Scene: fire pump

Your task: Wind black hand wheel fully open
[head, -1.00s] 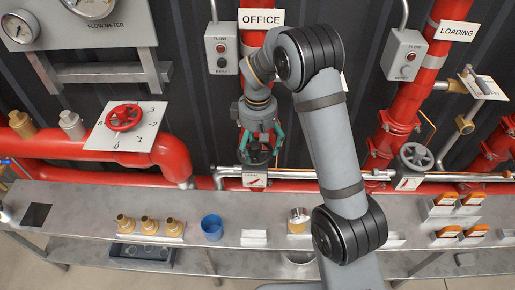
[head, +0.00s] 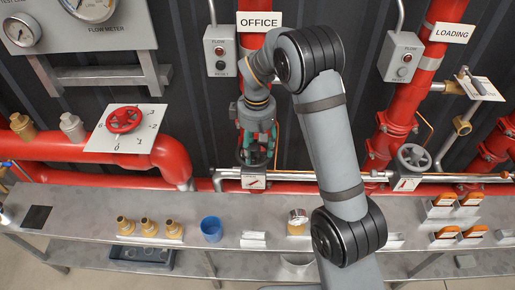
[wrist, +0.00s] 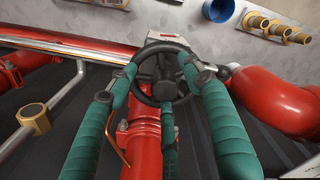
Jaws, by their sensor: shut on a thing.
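The black hand wheel (wrist: 163,72) sits on a red pipe in the middle of the wrist view. In the head view the wheel (head: 258,158) is below the OFFICE sign, partly hidden by my fingers. My gripper (head: 257,161) reaches down over it with teal fingers. In the wrist view my gripper (wrist: 160,66) has fingers at the left and right of the rim, and another finger comes in from below across the wheel's near side. The gripper is shut on the wheel. The exact finger contact is partly hidden.
A red hand wheel (head: 123,120) on a numbered plate is to the left. A grey hand wheel (head: 413,157) is to the right under LOADING. A steel bench (head: 95,205) in front carries brass fittings (head: 147,226) and a blue cup (head: 211,228).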

